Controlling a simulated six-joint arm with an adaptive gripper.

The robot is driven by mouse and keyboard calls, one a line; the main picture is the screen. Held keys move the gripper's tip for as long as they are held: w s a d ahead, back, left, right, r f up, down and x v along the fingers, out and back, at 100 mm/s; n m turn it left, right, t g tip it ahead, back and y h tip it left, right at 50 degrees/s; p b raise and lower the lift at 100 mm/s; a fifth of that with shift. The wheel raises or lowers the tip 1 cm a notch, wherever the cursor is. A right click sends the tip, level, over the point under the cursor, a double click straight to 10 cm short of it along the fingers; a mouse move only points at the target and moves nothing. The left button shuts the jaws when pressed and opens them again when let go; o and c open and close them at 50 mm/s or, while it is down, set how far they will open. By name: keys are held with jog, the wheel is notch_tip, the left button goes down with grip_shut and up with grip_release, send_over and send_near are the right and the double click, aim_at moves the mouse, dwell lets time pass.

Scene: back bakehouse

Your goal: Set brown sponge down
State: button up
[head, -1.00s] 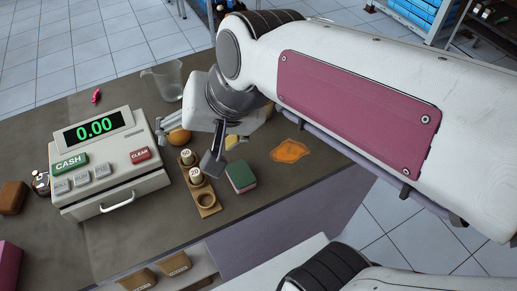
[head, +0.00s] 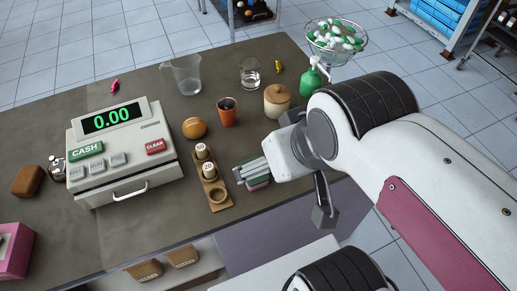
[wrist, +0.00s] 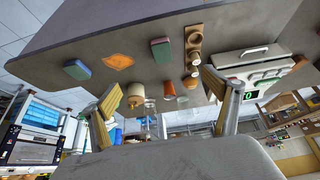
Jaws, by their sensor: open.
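A plain brown block (head: 27,181), which looks like the brown sponge, lies on the dark counter (head: 75,240) at the far left, beside the cash register. I cannot pick it out in the wrist view. My gripper (head: 242,170) is well to the right of it, in front of a green and pink block (head: 258,184) that it partly hides. In the wrist view my gripper (wrist: 161,88) has its fingers wide apart, with nothing held between them.
The cash register (head: 122,150) stands left of a wooden holder with weights (head: 218,196). A round orange-brown item (head: 194,128), orange cup (head: 227,112), lidded jar (head: 277,100) and clear jug (head: 187,75) stand behind. The wrist view shows an orange patch (wrist: 118,61) and blue block (wrist: 77,69).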

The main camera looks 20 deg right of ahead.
aim_at(22, 179)
dwell(0.3)
jog(key=w+a+r+m+g+y, duration=0.1)
jog(key=w+a+r+m+y, duration=0.3)
jog(key=w+a, duration=0.8)
jog(key=w+a+f+m+g+y, duration=0.1)
jog(key=w+a+f+m, duration=0.1)
jog(key=w+a, duration=0.3)
jog(key=w+a+f+m+g+y, duration=0.1)
jog(key=w+a+m, duration=0.3)
jog(key=a, duration=0.7)
jog(key=w+a+f+m+g+y, duration=0.1)
jog(key=w+a+f+m, duration=0.2)
jog(key=w+a, duration=0.5)
jog(key=shift+a, duration=0.2)
jog(key=a+f+m, duration=0.1)
jog(key=a+f, duration=0.2)
jog(key=a, duration=0.2)
jog(key=w+a+f+m+g+y, duration=0.1)
jog(key=a+f+m, duration=0.1)
jog(key=a, duration=0.3)
jog(key=w+a+f+m+y, duration=0.1)
jog(key=a+f, duration=0.4)
jog(key=shift+w+a+m+g, duration=0.1)
jog(key=shift+w+m+g, duration=0.1)
jog(key=shift+m+g, duration=0.15)
jog(key=shift+a+f, duration=0.1)
jog(key=shift+a, duration=0.1)
jog(key=shift+f, duration=0.1)
jog(key=shift+x, duration=1.15)
